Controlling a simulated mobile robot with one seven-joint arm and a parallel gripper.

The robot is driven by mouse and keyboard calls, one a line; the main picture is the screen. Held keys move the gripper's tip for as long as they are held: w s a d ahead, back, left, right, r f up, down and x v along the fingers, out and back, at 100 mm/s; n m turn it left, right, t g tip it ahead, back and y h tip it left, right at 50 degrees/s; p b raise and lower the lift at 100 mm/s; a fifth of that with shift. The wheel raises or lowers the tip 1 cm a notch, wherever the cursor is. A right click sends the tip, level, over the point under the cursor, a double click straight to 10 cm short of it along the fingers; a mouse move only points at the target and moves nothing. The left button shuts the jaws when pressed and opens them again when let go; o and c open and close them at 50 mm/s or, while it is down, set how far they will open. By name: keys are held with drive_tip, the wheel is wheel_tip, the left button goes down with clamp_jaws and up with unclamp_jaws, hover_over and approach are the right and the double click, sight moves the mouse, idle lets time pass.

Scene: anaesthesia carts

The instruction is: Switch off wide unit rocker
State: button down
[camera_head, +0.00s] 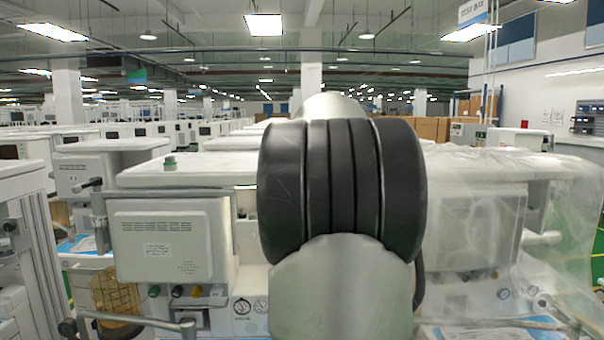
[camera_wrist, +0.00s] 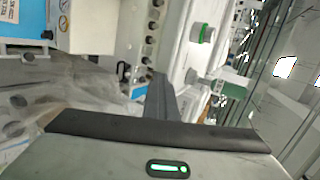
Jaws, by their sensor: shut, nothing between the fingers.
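In the wrist view my gripper (camera_wrist: 160,85) is shut and empty, its dark fingers together and pointing at a white unit's panel (camera_wrist: 138,35). The panel appears turned on its side, with a row of dark round knobs or ports (camera_wrist: 151,30). I cannot make out a rocker switch in either view. I cannot tell whether the fingertips touch anything. In the head view my own arm fills the middle and hides my gripper and part of the units behind. A white unit (camera_head: 172,240) with knobs along its lower edge stands to the left.
A unit under clear plastic sheeting (camera_head: 560,215) stands at the right. A metal rail (camera_head: 140,320) juts out at the lower left. A grey column-like cart (camera_head: 35,250) stands at the far left. Rows of similar white units fill the hall behind.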

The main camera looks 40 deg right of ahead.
drive_tip(key=shift+w+a+r, duration=0.25)
drive_tip(key=shift+w+a, duration=0.05)
drive_tip(key=shift+w, duration=0.05)
drive_tip(key=shift+w+a+f+p, duration=0.15)
drive_tip(key=shift+w+f+p, duration=0.1)
drive_tip(key=shift+w+p, duration=0.1)
